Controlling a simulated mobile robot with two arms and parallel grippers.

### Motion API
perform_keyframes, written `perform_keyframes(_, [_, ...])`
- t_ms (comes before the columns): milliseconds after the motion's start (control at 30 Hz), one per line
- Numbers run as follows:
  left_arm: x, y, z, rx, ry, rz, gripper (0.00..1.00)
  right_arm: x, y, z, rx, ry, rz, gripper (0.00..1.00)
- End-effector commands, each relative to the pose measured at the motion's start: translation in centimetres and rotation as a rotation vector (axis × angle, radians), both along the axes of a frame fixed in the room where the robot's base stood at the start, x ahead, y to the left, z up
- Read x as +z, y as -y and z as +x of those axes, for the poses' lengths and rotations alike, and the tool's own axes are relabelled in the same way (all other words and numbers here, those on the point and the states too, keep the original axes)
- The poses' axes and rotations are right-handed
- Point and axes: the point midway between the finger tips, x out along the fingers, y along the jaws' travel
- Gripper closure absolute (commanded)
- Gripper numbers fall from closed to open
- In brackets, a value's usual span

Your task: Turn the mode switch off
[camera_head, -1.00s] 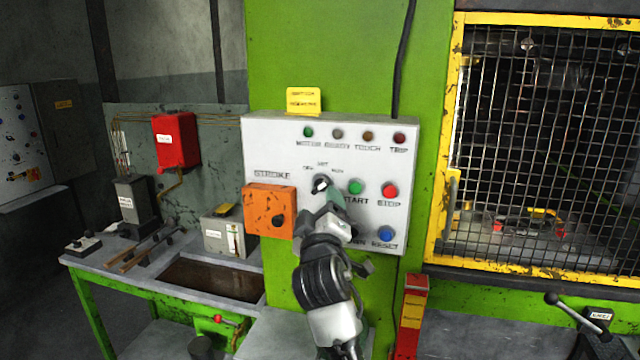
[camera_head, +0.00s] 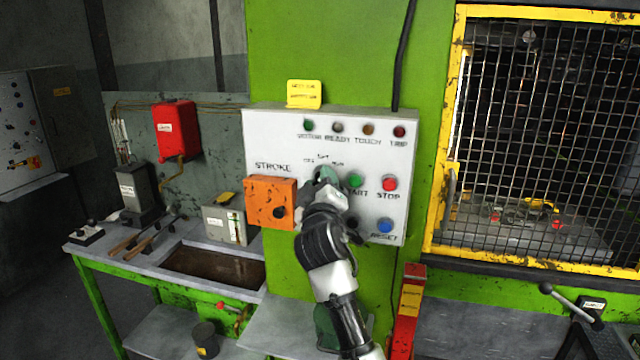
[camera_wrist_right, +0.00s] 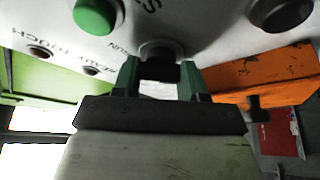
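The mode switch is a dark rotary knob on the white control panel (camera_head: 270,142), below small OFF, SET and RUN labels. In the head view my right gripper (camera_head: 325,178) covers it, so its pointing direction is hidden. In the right wrist view the dark knob (camera_wrist_right: 160,68) sits between the two green fingertips of my right gripper (camera_wrist_right: 159,78). The fingers are apart, one on each side of the knob; I cannot see clear contact. My left gripper is not in view.
The green start button (camera_head: 355,181), red stop button (camera_head: 390,184) and blue reset button (camera_head: 385,226) are close on the right. An orange stroke box (camera_head: 262,203) juts out on the left. A yellow-framed mesh guard (camera_head: 540,130) stands farther right.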

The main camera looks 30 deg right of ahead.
Motion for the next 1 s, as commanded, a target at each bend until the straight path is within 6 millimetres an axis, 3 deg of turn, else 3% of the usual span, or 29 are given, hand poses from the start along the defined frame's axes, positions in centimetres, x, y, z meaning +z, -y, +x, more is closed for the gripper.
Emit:
perform_keyframes(267, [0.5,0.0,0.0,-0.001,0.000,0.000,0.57,0.1,0.0,0.0,0.000,-0.015,-0.011,0.81])
perform_keyframes(467, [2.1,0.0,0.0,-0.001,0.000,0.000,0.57,0.4,0.0,0.0,-0.001,-0.076,-0.063,0.81])
perform_keyframes(733, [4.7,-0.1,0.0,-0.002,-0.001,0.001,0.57,0.5,0.1,-0.1,0.000,-0.239,-0.204,0.81])
perform_keyframes(1000, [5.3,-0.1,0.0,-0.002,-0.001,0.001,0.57,0.2,0.1,-0.1,0.000,-0.433,-0.371,0.81])
